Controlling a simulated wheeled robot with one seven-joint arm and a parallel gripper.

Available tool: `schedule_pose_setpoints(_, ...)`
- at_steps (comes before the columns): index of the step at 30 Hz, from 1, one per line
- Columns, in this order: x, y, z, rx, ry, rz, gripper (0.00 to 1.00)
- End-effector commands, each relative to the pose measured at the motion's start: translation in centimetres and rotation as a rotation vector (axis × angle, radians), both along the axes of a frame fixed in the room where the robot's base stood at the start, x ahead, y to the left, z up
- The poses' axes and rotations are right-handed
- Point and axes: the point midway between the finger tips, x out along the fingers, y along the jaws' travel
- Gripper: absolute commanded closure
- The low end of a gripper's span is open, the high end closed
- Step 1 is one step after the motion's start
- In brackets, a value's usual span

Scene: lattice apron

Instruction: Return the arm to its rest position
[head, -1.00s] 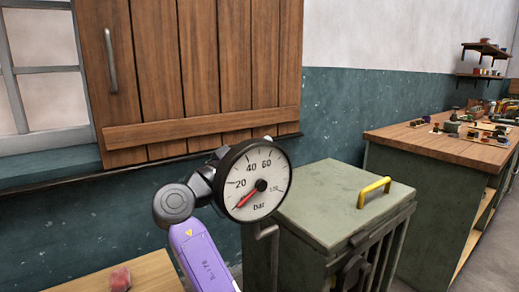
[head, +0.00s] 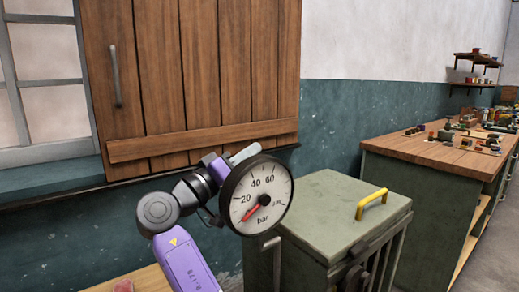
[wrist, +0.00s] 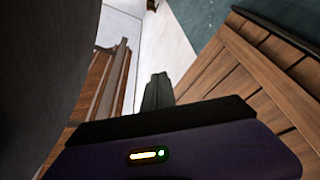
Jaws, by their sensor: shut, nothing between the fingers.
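My gripper (wrist: 158,82) shows in the wrist view as dark fingers close together, with nothing visible between them, above its dark purple body with a lit strip. In the head view, my purple and black arm rises from the bottom and bends right behind the pressure gauge (head: 272,187). Only a grey end piece of it (head: 246,153) shows above the gauge rim, in front of the shutter's lower edge. The gauge hides part of the wrist. I cannot tell whether the arm touches the gauge.
A wooden shutter (head: 190,80) with a grey handle is on the wall behind the arm. A green metal cabinet (head: 325,215) with a yellow handle (head: 371,204) stands right of the gauge. A cluttered workbench (head: 410,147) is farther right. A wooden surface (head: 140,281) lies at lower left.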

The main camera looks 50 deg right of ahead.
Motion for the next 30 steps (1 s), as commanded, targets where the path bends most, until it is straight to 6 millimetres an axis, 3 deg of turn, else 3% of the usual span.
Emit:
schedule_pose_setpoints(3, 0.7, 2.3, -0.8, -0.001, 0.001, 0.006, 1.0)
schedule_pose_setpoints(9, 1.2, 4.7, -1.6, -0.001, 0.0, 0.004, 1.0)
schedule_pose_setpoints(23, 1.7, 5.5, -1.5, -0.014, 0.01, 0.017, 1.0)
schedule_pose_setpoints(30, 6.6, 6.3, -0.1, -0.035, 0.036, 0.267, 1.0)
